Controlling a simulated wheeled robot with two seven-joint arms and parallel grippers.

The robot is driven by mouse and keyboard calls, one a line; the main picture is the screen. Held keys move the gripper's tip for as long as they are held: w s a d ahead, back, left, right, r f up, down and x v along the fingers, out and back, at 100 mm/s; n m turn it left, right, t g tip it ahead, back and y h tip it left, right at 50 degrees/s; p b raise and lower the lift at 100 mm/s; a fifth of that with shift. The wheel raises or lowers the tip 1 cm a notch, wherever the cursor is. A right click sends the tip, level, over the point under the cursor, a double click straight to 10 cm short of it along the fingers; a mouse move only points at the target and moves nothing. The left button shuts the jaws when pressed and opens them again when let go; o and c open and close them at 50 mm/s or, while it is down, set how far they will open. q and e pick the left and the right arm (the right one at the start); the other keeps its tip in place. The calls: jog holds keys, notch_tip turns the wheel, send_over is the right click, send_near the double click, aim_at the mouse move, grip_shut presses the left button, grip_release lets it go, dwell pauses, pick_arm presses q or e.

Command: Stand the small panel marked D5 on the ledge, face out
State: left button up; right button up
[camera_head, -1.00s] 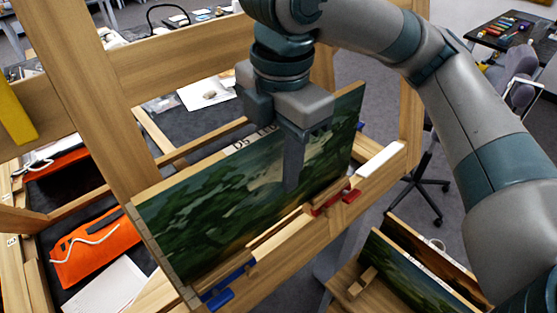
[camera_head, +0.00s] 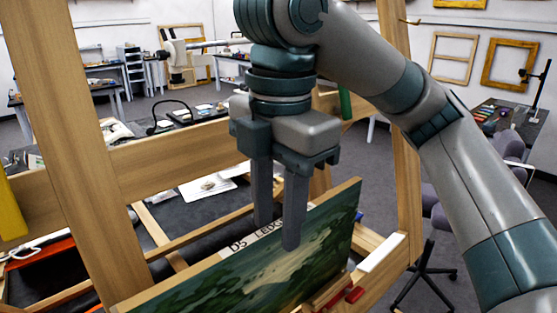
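The small panel (camera_head: 300,262) has a dark green landscape painting on its face and a white label starting "D5" (camera_head: 245,243) along its top edge. It stands nearly upright on the wooden easel, painted side toward me. Its lower part is cut off by the frame. The ledge (camera_head: 385,257) shows at its right end, beside the panel. My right gripper (camera_head: 277,238) points down at the panel's top edge with its fingers apart. One finger is in front of the painted face, the other at or behind the top edge. My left gripper is not in view.
A red clip (camera_head: 354,294) sits on the ledge in front of the panel. The easel's uprights (camera_head: 78,150) and crossbar (camera_head: 170,158) stand behind and left. An office chair and a table with paints (camera_head: 510,118) are at right. Frames hang on the back wall.

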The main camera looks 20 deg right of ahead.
notch_tip(320, 180, up, 9)
jog(key=shift+s+f+b, duration=0.15)
jog(key=shift+b, duration=0.15)
dwell(0.7)
